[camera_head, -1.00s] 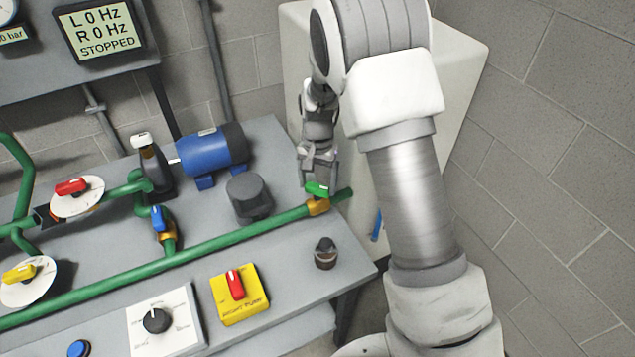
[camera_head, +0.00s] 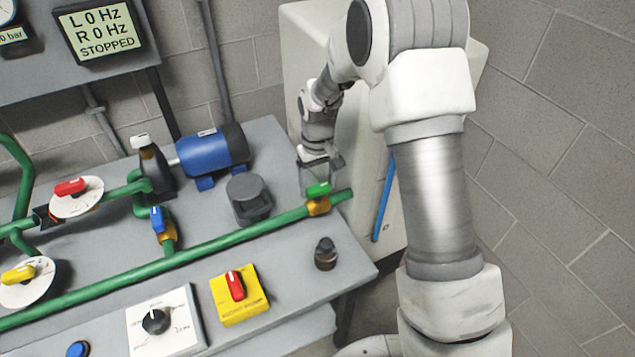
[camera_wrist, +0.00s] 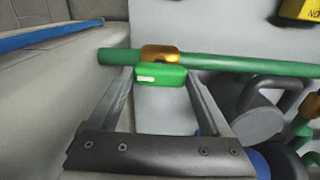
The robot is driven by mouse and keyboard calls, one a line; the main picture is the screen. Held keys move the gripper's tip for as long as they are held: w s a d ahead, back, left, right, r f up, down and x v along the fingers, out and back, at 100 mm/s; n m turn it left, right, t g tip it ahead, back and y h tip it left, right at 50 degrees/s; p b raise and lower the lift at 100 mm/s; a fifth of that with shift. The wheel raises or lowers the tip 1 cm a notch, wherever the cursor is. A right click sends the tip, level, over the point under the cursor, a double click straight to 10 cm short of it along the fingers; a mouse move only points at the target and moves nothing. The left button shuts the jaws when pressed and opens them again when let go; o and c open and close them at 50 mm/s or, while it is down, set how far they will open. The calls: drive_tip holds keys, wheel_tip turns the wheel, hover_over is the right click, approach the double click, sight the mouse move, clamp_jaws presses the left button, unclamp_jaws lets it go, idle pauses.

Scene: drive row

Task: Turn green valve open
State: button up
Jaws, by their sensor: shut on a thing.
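The green valve (camera_head: 318,190) is a small green handle on a brass body (camera_head: 319,207), near the right end of the long green pipe (camera_head: 232,236). In the wrist view the green handle (camera_wrist: 158,75) lies along the pipe, with a small white label on it. My gripper (camera_head: 318,183) reaches down to the handle from behind. In the wrist view my gripper (camera_wrist: 160,78) has one finger at each end of the handle and is shut on it. The fingertips partly hide the handle's ends.
A dark grey round part (camera_head: 249,199) and a blue motor (camera_head: 212,149) stand left of my gripper. A black knob (camera_head: 325,254) sits in front of the valve. A blue bar (camera_head: 384,200) is on the pale cabinet at right. A yellow plate with a red switch (camera_head: 236,286) lies farther forward.

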sight(318, 187)
drive_tip(key=shift+n, duration=0.3)
drive_tip(key=o, duration=1.2)
drive_tip(key=shift+c, duration=0.2)
drive_tip(key=shift+r, duration=0.1)
wheel_tip(318, 187, up, 17)
drive_tip(key=p, duration=0.2)
drive_tip(key=shift+r, duration=0.15)
